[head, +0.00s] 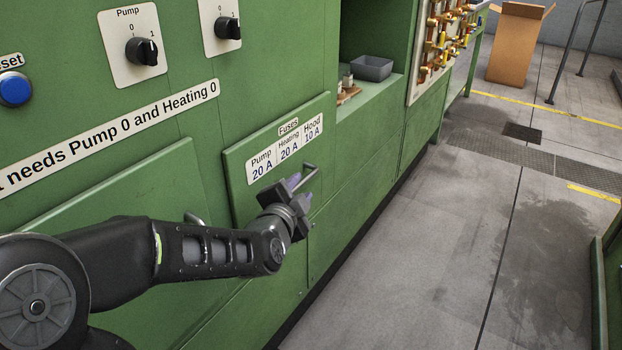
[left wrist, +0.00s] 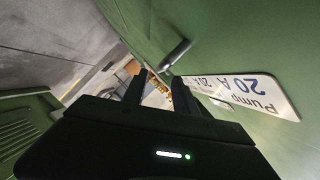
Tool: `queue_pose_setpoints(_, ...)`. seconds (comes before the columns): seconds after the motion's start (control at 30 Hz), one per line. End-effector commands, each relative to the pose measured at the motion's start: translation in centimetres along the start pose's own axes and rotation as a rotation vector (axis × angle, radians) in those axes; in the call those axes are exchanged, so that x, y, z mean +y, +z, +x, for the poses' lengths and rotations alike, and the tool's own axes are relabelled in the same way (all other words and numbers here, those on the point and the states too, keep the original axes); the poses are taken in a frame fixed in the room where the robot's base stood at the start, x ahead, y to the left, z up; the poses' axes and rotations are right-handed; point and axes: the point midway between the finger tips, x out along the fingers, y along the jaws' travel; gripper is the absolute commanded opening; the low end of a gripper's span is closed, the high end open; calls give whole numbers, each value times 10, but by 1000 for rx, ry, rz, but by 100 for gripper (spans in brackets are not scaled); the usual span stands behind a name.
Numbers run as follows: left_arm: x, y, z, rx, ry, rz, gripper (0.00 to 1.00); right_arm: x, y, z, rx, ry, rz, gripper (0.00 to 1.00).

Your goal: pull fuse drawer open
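The fuse drawer (head: 238,180) is a green front with a white label reading Fuses, Pump 20 A, Heating 20 A and Hood 10 A. It looks closed, with its front standing slightly proud of the cabinet. Its grey bar handle (head: 308,173) sits below the label, partly hidden by my left gripper (head: 296,184). In the left wrist view, the handle (left wrist: 176,53) shows just beyond the fingers of my left gripper (left wrist: 158,86). These fingers are apart with nothing seen between them. Whether they touch the handle is unclear. My right gripper is not in view.
Another green panel (head: 110,200) with a handle (head: 193,218) lies left of the drawer, close behind my left forearm. Above are a Pump knob (head: 146,50) and a blue button (head: 15,89). A recess right of the drawer holds a grey tray (head: 371,68). The floor (head: 420,240) alongside is clear.

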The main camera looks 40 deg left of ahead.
Motion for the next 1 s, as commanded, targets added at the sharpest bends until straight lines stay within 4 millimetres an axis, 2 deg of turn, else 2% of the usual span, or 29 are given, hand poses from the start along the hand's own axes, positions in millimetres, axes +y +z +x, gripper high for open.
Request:
queue_pose_setpoints(0.37,1,0,4,0,2,-1,34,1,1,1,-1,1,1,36)
queue_pose_setpoints(0.53,2,0,22,0,3,-1,34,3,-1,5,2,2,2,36)
queue_pose_setpoints(0.8,2,0,64,1,2,-1,34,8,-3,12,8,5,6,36)
queue_pose_setpoints(1.0,1,0,78,1,2,-2,34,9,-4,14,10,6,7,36)
